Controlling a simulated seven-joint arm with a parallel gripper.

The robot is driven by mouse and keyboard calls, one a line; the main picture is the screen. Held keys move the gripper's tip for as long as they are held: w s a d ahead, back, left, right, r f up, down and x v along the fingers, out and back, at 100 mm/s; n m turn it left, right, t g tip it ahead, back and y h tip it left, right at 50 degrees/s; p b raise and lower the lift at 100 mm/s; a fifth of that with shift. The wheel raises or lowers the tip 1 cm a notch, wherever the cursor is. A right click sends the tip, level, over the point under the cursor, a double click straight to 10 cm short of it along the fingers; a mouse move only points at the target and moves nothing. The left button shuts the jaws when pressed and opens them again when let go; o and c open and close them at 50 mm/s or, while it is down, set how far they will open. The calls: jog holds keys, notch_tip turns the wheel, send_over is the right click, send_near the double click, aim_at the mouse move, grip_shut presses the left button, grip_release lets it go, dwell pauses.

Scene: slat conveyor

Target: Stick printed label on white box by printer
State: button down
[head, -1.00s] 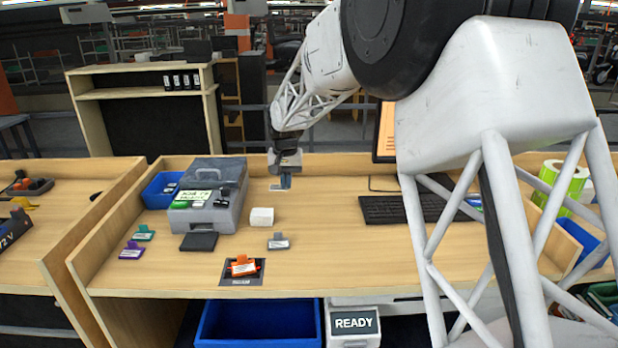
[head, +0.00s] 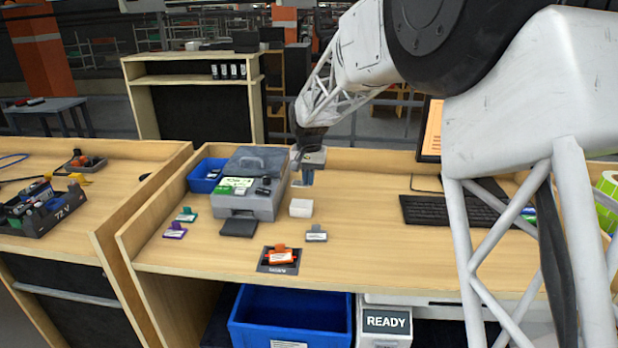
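A small white box (head: 301,208) sits on the wooden desk, just right of a grey case-like machine (head: 250,205), which may be the printer. The machine has a dark flap (head: 238,227) at its front and green and white pieces on top. My gripper (head: 308,178) points down behind the white box and a little to its right, beside the machine and apart from the box. Its fingers are too small to tell whether they are open or hold anything. I cannot make out a printed label for certain.
An orange clip (head: 281,256) lies on a dark pad at the desk's front edge. A grey clip (head: 316,234) is right of the white box; green and purple clips are left. A keyboard (head: 440,210) is at right.

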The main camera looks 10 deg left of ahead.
aim_at(308, 205)
jog(key=shift+f, duration=0.15)
jog(key=shift+f, duration=2.85)
jog(key=shift+f, duration=0.55)
dwell(2.5)
jog(key=c, duration=0.8)
grip_release()
jog(key=shift+c, duration=0.2)
jog(key=shift+r, duration=0.3)
